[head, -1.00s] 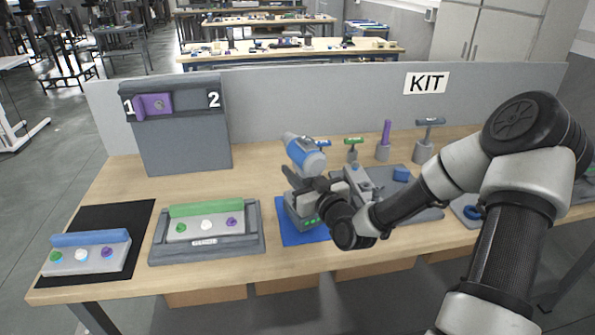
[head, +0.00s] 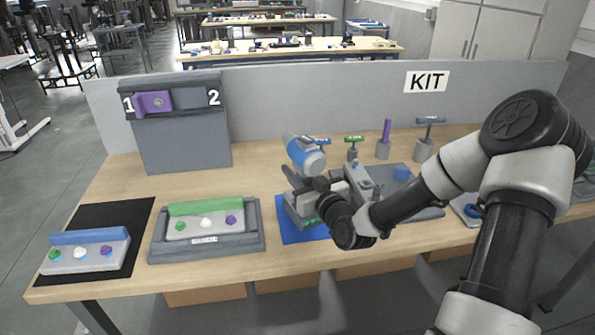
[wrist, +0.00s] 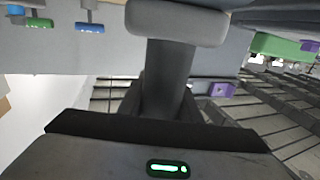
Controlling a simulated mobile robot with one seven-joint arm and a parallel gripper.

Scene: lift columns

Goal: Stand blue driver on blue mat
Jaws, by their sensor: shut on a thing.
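The blue driver (head: 306,153) has a blue and light grey head, a dark handle and a grey base. It stands roughly upright over the blue mat (head: 290,232). My gripper (head: 304,184) is shut on its handle below the head. In the wrist view the dark handle (wrist: 168,75) runs between my fingers to the driver's grey base (wrist: 176,23). The driver and gripper cover much of the mat. I cannot tell whether the base touches the mat.
A grey tray with a green-topped block (head: 206,220) lies left of the mat. A blue-topped block (head: 88,252) is on a black mat. A grey panel (head: 185,145) stands behind. A grey fixture (head: 360,183) is close right; T-handled tools (head: 354,147) stand behind it.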

